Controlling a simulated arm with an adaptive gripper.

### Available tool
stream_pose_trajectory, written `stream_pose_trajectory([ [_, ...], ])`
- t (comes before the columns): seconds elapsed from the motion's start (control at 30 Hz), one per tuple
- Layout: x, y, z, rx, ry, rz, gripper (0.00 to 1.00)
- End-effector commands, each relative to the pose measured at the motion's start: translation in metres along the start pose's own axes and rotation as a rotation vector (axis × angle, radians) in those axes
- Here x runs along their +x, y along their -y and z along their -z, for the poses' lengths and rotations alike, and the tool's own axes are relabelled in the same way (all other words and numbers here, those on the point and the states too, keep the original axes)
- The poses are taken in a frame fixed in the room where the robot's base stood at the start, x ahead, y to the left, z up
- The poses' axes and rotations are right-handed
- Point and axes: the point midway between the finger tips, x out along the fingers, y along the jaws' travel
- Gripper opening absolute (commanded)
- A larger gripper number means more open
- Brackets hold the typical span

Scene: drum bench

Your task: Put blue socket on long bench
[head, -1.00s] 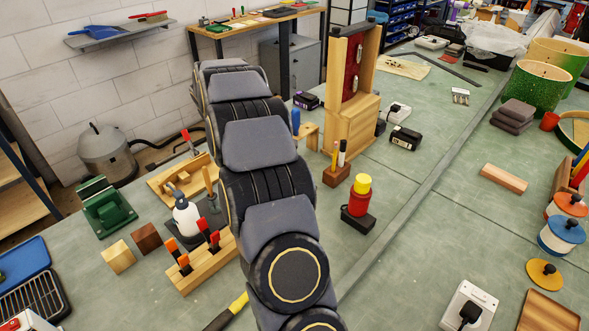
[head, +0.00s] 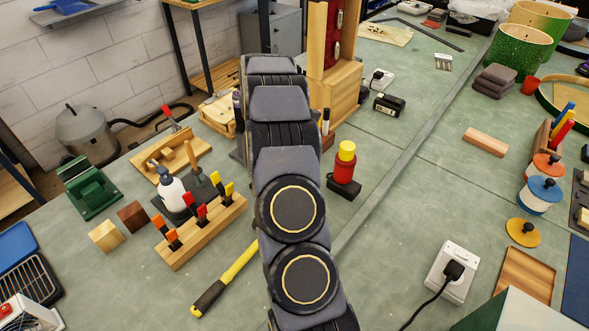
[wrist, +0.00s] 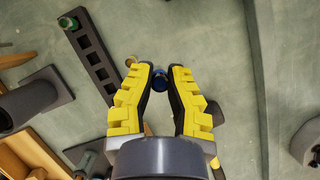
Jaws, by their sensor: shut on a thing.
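My gripper (wrist: 160,75) has two yellow-padded fingers in the wrist view. Its dark inner faces close on the small round blue socket (wrist: 160,81) near the fingertips. A dark rail with a row of holes (wrist: 92,58) lies to the left of the fingers, with a green socket (wrist: 68,22) at its upper end. A small gold-coloured piece (wrist: 131,61) shows by the left fingertip. In the head view, the long green-topped bench (head: 400,215) runs across the scene. There my arm hides the gripper and the blue socket.
A red bottle with a yellow cap (head: 345,165), a wooden clamp block (head: 205,233) and a yellow-handled tool (head: 225,280) stand or lie near my arm. A wooden cabinet (head: 338,90) rises behind it. A socket box with a cord (head: 452,272) is at right. Bench around (head: 400,215) is clear.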

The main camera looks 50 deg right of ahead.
Motion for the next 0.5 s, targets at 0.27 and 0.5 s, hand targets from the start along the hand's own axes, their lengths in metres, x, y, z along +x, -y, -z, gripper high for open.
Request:
stream_pose_trajectory([
  [0.27, 0.042, -0.035, 0.004, -0.001, 0.001, 0.005, 0.00],
  [0.5, 0.060, -0.049, 0.006, -0.001, 0.001, 0.004, 0.00],
])
